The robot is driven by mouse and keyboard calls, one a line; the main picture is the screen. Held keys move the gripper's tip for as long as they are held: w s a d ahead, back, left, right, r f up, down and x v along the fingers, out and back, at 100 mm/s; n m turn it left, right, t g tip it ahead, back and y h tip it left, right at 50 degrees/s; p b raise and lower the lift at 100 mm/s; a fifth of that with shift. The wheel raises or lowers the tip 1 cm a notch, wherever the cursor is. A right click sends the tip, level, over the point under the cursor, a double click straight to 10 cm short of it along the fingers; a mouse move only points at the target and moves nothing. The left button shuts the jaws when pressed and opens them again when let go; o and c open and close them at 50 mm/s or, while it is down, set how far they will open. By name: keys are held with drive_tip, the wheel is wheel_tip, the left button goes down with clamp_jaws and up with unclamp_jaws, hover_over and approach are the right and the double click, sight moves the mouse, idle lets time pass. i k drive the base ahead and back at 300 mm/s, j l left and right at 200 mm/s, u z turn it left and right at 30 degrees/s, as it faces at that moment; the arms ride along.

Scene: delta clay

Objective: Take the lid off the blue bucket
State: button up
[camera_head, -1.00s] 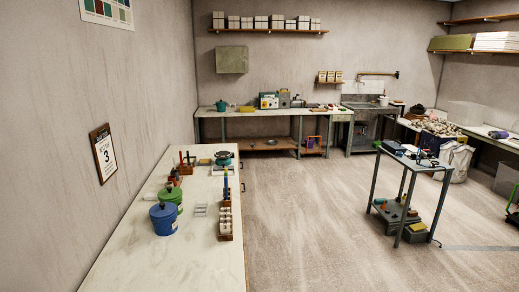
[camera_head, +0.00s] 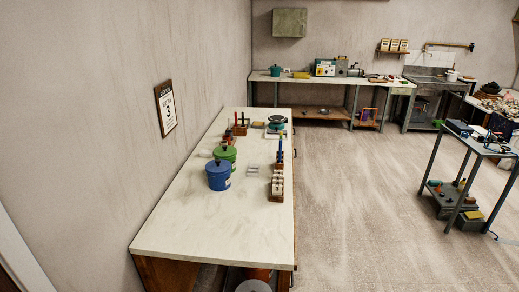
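The blue bucket (camera_head: 219,178) stands upright on the left part of the long pale counter (camera_head: 210,232), near the wall. A blue lid (camera_head: 218,165) with a dark knob sits on top of it. A green bucket (camera_head: 227,155) with a similar dark-knobbed lid stands just behind it. My gripper is not in view, so its state does not show.
Right of the buckets stand a wooden rack of white pieces (camera_head: 277,184) and small clear items (camera_head: 253,169). A scale-like device (camera_head: 277,124) sits farther back. The counter's front is bare. Open floor (camera_head: 355,200) lies to the right, before a blue-grey cart (camera_head: 470,150).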

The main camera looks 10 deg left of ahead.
sight(218, 167)
drive_tip(key=i+j+u, duration=0.3)
drive_tip(key=i+j, duration=0.4)
drive_tip(key=j, duration=0.15)
drive_tip(key=i+j+u, duration=0.3)
drive_tip(key=i+j, duration=0.4)
